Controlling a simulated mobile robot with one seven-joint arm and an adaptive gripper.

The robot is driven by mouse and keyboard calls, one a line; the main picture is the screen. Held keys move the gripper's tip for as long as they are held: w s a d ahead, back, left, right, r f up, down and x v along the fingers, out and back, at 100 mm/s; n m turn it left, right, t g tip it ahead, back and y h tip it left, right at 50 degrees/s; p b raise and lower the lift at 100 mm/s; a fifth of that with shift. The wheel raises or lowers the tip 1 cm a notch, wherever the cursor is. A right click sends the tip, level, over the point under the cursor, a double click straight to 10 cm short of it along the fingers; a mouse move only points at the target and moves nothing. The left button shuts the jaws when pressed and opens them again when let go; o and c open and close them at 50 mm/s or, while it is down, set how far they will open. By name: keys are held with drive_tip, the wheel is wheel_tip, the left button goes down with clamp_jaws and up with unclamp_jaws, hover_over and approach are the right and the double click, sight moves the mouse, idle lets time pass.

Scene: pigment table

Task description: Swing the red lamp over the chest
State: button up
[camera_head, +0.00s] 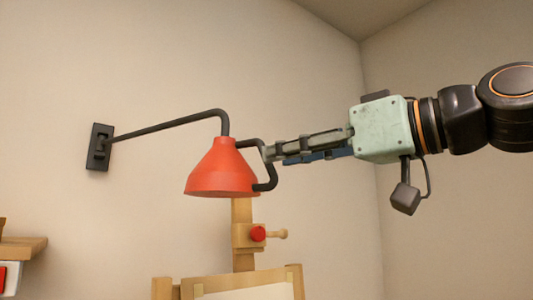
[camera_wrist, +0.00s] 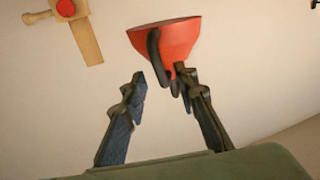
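The red lamp (camera_head: 222,170) hangs from a black swing arm (camera_head: 170,123) fixed to a dark wall bracket (camera_head: 99,147). A black loop handle (camera_head: 271,178) sticks out from the right side of its shade. My gripper (camera_head: 268,153) reaches in from the right, with its fingertips at the handle. In the wrist view, my gripper (camera_wrist: 162,82) has its fingers spread apart. The red shade (camera_wrist: 165,38) lies just beyond the fingertips, and the handle (camera_wrist: 154,62) shows at the gap between them. I cannot tell whether a finger touches the handle. No chest is in view.
A wooden easel (camera_head: 243,212) with a red knob (camera_head: 258,234) stands below and behind the lamp, holding a pale board (camera_head: 250,293). A wooden shelf edge (camera_head: 22,248) shows at the lower left. The wall space around the lamp's arm is clear.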

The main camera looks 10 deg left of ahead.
drive_tip(key=shift+p+x, duration=0.4)
drive_tip(key=shift+x, duration=1.9)
clamp_jaws()
